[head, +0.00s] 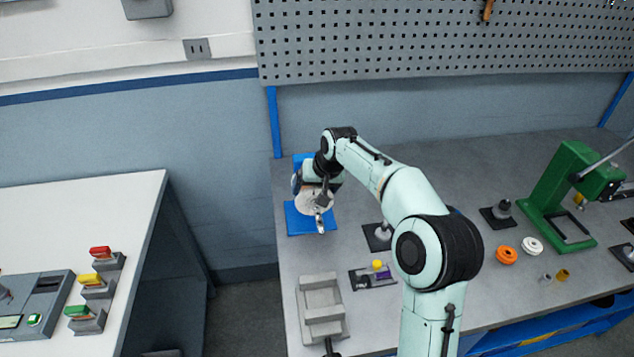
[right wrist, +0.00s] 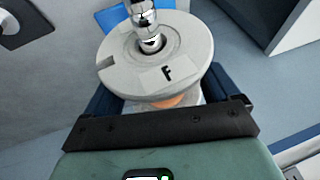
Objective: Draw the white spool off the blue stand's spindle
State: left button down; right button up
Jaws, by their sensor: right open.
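The white spool (head: 310,203) is on the blue stand (head: 303,222) at the left end of the grey workbench. In the right wrist view, the spool (right wrist: 160,72) is a pale disc with a notch and a label marked F. The metal spindle (right wrist: 147,30) stands up through its central hole. My right gripper (head: 317,190) is at the spool. In the right wrist view, the dark blue fingers of my right gripper (right wrist: 158,98) are apart, one on each side of the spool. The disc partly hides them, so contact is unclear. My left gripper is not in view.
A grey tray (head: 322,315) and a small holder with a yellow-topped piece (head: 378,274) sit nearer the front. Orange (head: 506,255) and white (head: 532,245) pulleys and a green press (head: 556,195) are at the right. A pegboard (head: 440,40) hangs behind.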

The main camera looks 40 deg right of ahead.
aim_at(316, 196)
jog(key=c, duration=1.5)
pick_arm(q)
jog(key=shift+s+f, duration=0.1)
